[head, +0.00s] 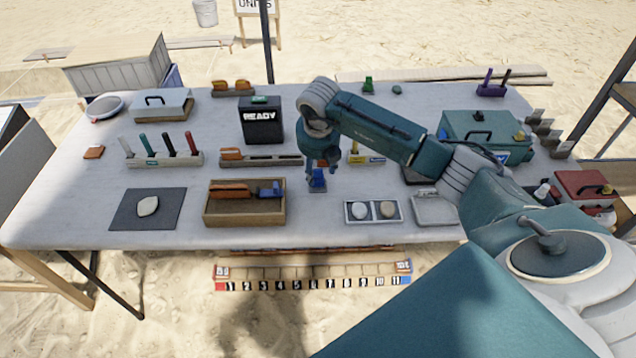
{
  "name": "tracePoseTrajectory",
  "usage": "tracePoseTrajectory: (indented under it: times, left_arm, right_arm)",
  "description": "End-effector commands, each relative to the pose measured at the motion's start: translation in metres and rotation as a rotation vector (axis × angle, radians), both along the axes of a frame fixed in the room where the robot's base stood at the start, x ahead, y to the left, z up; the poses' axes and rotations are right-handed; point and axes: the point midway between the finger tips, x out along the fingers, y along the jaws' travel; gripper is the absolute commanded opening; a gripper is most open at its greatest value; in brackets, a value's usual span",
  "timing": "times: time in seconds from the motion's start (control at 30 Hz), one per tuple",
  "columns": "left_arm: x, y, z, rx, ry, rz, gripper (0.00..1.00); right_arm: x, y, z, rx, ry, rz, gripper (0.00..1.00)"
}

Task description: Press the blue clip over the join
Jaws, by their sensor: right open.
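A small blue clip (317,182) is at the table's middle, just right of the wooden tray (243,216). My right gripper (320,166) points down right over the clip, with its fingers open. Whether the fingertips touch the clip is too small to tell. In the tray lie an orange-brown piece (230,191) and a blue piece (270,190), end to end. Where they meet is too small to see clearly. My left gripper is not in view.
A two-part tray with pale stones (373,222) stands right of the clip. A grey mat (122,221) with a pale stone lies left. A rack of coloured sticks (165,160), a long holder (290,161) and a black READY box (262,140) stand behind. Bare table surrounds the clip.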

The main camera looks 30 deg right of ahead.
Motion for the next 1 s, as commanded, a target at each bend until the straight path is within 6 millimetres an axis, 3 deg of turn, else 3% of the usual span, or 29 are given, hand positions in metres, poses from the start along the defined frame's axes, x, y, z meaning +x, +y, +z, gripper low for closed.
tracePoseTrajectory:
  times: [0.03, 0.13, 0.4, 0.6, 1.0]
  left_arm:
    - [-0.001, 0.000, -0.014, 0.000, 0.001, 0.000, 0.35]
    - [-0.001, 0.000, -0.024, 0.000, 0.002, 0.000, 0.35]
    - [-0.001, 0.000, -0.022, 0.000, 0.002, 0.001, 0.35]
    - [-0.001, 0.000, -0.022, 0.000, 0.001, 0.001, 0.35]
    - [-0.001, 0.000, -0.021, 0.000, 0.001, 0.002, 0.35]
  right_arm:
    - [0.002, -0.003, -0.016, 0.001, 0.002, -0.002, 0.48]
    - [0.005, -0.004, -0.028, 0.001, 0.001, -0.001, 0.48]
    - [0.007, -0.005, -0.028, 0.001, -0.001, 0.000, 0.48]
    - [0.007, -0.006, -0.027, -0.001, -0.001, 0.000, 0.12]
    - [0.008, -0.008, -0.025, -0.002, -0.005, -0.003, 0.11]
